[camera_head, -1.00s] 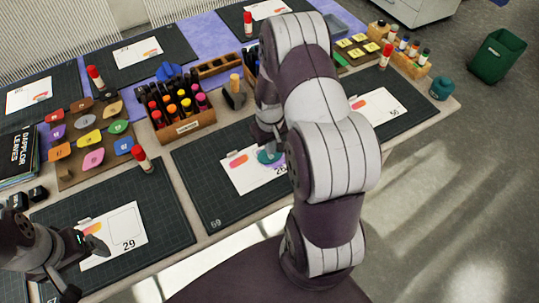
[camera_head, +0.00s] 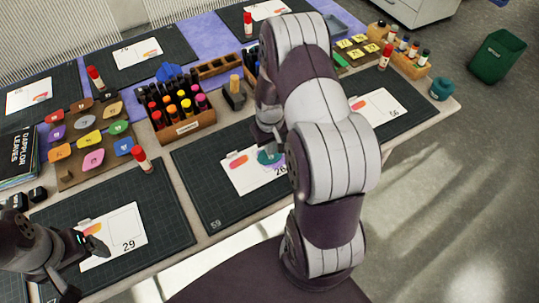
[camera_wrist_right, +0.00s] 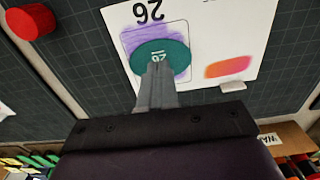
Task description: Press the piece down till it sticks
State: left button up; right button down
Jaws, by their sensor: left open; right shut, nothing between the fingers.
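The piece is a teal oval (camera_wrist_right: 178,54) with white marking. It lies on the purple-shaded area inside the outlined box of the white sheet numbered 26 (camera_wrist_right: 215,40). My right gripper (camera_wrist_right: 158,68) is shut, with its fingertips over the near edge of the oval; nothing shows between the fingers. In the head view the teal piece (camera_head: 268,156) is partly hidden by my right arm, and the sheet (camera_head: 240,180) lies on a dark cutting mat. My left gripper (camera_head: 90,243) is open and empty over the sheet numbered 29 (camera_head: 125,235).
A wooden box of coloured bottles (camera_head: 185,130) stands behind the mat, with a board of coloured leaf pieces (camera_head: 75,175) to its left. A red-capped glue stick (camera_head: 142,158) stands at the left mat's corner. A red cap (camera_wrist_right: 32,21) shows in the wrist view.

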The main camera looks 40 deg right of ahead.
jog(key=shift+f+b, duration=0.55)
jog(key=shift+f, duration=0.3)
dwell(0.6)
jog(key=shift+r, duration=0.1)
dwell(0.4)
notch_tip(320, 180, up, 7)
jog(key=p, duration=0.6)
jog(key=shift+p, duration=0.3)
